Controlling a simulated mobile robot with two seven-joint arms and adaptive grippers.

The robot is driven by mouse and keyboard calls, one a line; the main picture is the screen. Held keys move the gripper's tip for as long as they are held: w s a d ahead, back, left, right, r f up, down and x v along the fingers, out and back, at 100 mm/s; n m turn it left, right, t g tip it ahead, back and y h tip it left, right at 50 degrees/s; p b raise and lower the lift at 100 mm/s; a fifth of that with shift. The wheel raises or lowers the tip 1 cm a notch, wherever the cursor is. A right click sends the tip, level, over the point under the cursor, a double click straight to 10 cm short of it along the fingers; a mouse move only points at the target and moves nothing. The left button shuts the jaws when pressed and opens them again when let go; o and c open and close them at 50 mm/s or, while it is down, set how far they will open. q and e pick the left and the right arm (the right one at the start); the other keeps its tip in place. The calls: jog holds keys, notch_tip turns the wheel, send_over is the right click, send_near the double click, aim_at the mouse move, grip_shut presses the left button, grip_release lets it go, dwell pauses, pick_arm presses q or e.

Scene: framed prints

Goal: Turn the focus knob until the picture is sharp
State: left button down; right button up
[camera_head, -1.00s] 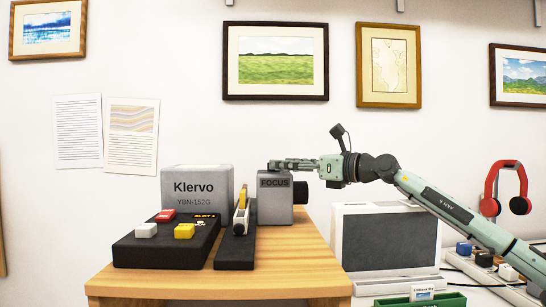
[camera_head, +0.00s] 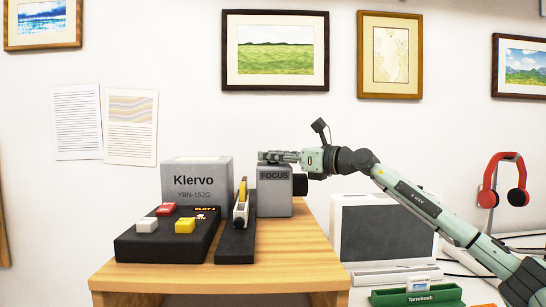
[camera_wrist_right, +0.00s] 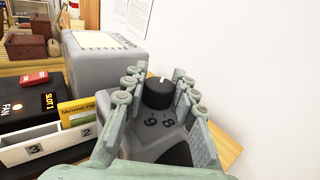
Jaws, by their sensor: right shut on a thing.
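The grey box marked FOCUS (camera_head: 275,199) stands on the wooden table. Its black round knob (camera_wrist_right: 157,92) has a white mark and sits on top, with numbers on the face beside it in the right wrist view. My right gripper (camera_head: 270,157) lies level over the box top; in the right wrist view its two fingers (camera_wrist_right: 157,84) are shut on the knob from both sides. The knob is hidden behind the fingers in the head view. A black cylinder (camera_head: 300,185) juts from the box's right side. My left gripper is not in view.
A grey Klervo unit (camera_head: 196,180) stands left of the box. A black panel with coloured blocks (camera_head: 166,240) and a narrow black stand (camera_head: 235,242) are in front. A grey screen-like case (camera_head: 383,238) stands right. Framed prints (camera_head: 275,50) hang behind.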

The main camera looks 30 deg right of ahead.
grip_shut()
jog(key=shift+h, duration=0.3)
